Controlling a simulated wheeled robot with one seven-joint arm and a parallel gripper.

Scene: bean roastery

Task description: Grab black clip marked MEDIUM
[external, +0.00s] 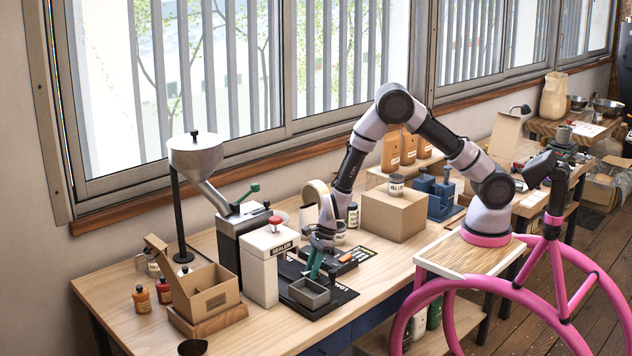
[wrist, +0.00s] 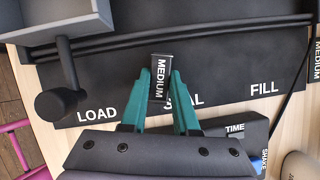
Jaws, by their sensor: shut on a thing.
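The black clip marked MEDIUM (wrist: 161,78) is between the tips of my gripper in the wrist view, its white letters readable lengthwise. My gripper (wrist: 162,88) has teal fingers and is shut on the clip, over a black mat (wrist: 215,75) lettered LOAD and FILL. The middle word on the mat is partly hidden behind a finger. In the external view my gripper (external: 315,272) is low over the worktable, beside a grey open tray (external: 310,293). The clip cannot be made out there.
A white sealer box (external: 262,265) stands left of my gripper, with a grinder and hopper (external: 195,155) behind it. A cardboard box (external: 393,215) bearing a jar stands to the right. In the wrist view a block marked TIME (wrist: 235,130) lies close to the right finger.

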